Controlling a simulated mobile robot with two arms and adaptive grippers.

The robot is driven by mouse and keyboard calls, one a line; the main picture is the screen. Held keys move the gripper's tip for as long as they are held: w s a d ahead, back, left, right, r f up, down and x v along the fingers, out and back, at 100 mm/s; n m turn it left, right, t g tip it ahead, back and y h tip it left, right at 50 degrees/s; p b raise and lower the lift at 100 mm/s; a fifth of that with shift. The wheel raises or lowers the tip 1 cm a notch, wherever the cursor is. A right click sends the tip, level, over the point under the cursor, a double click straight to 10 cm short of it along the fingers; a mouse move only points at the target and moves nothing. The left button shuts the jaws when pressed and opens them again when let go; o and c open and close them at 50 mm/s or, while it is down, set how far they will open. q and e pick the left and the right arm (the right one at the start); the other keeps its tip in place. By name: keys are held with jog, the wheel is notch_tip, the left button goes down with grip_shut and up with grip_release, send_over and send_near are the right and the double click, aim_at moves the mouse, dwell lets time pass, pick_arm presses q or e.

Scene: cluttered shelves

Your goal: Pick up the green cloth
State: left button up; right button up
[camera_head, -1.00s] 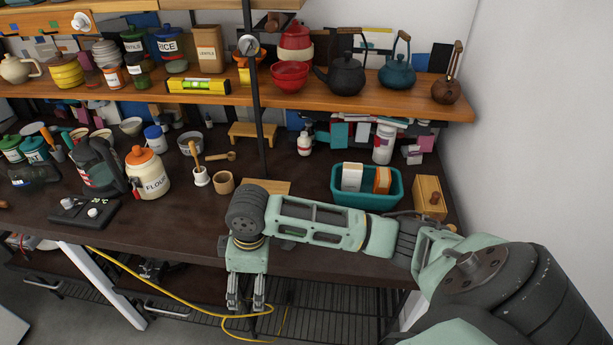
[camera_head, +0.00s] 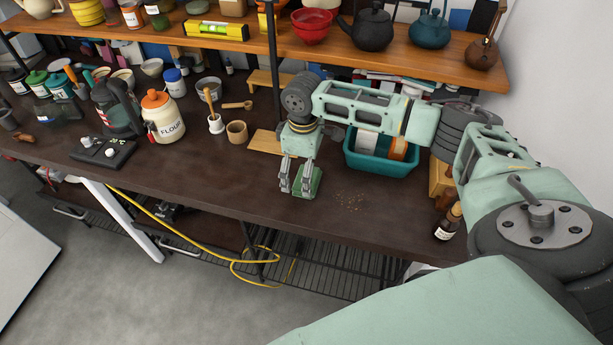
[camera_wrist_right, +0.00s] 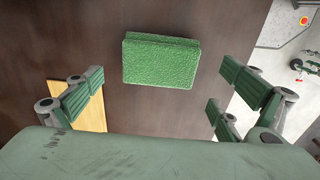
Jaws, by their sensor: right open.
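The green cloth (camera_wrist_right: 160,62) looks like a thick, folded, rough-surfaced block lying flat on the dark tabletop. In the right wrist view it lies at the top middle, between the lines of my spread fingers. My right gripper (camera_head: 297,190) is open and empty, pointing down over the front part of the table. In the head view the cloth (camera_head: 314,184) shows just behind and beside the fingertips, partly hidden by them. I see no contact between fingers and cloth. My left gripper is not in view.
A wooden board (camera_head: 265,142) lies close to the left of my gripper. A teal bin (camera_head: 380,166) stands behind the forearm. A small dark bottle (camera_head: 447,225) stands near the front edge at right. Crumbs (camera_head: 351,200) lie on clear tabletop. A shelf (camera_head: 240,44) runs above.

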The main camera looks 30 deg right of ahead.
notch_tip(320, 180, down, 2)
jog(key=shift+d, duration=0.1)
jog(key=shift+f, duration=0.15)
jog(key=c, duration=0.5)
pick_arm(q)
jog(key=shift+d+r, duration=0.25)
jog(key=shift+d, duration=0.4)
pick_arm(e)
jog(key=c, duration=0.6)
